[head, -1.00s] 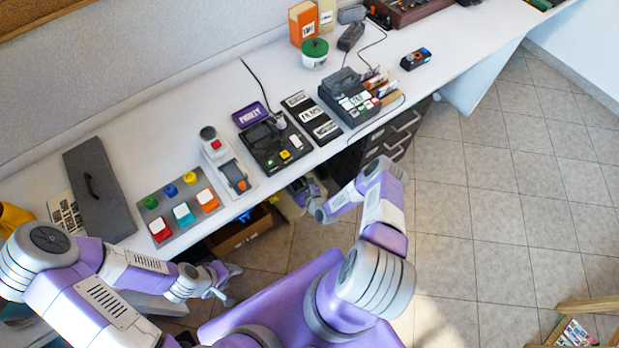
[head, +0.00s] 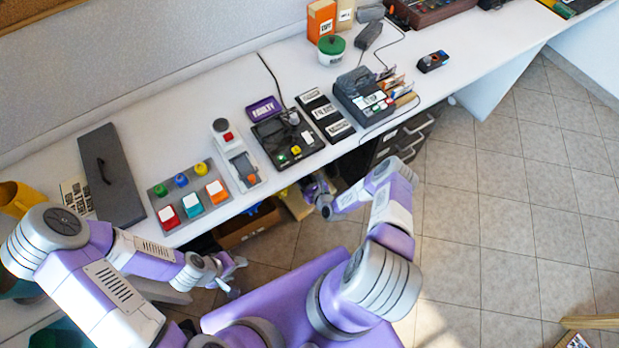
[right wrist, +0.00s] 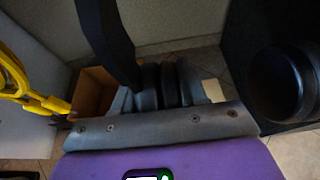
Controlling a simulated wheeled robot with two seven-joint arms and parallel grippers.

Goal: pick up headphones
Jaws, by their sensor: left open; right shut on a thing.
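My right gripper (head: 318,192) is low, below the front edge of the desk. In the right wrist view its grey fingers (right wrist: 165,88) are closed on a dark, curved band (right wrist: 104,40) that looks like part of the headphones. A round, dark, cup-like shape (right wrist: 282,85) stands at the right of that view; I cannot tell whether it belongs to the same thing. In the head view the held thing is mostly hidden by the desk and my arm. My left gripper (head: 232,277) is open and empty, in front of the desk and below its top.
The white desk (head: 233,95) bears button panels and several devices. A brown open box (head: 247,228) stands under it, left of my right gripper. A dark drawer unit (head: 405,137) is to the right. A yellow object (right wrist: 25,88) is close in the right wrist view.

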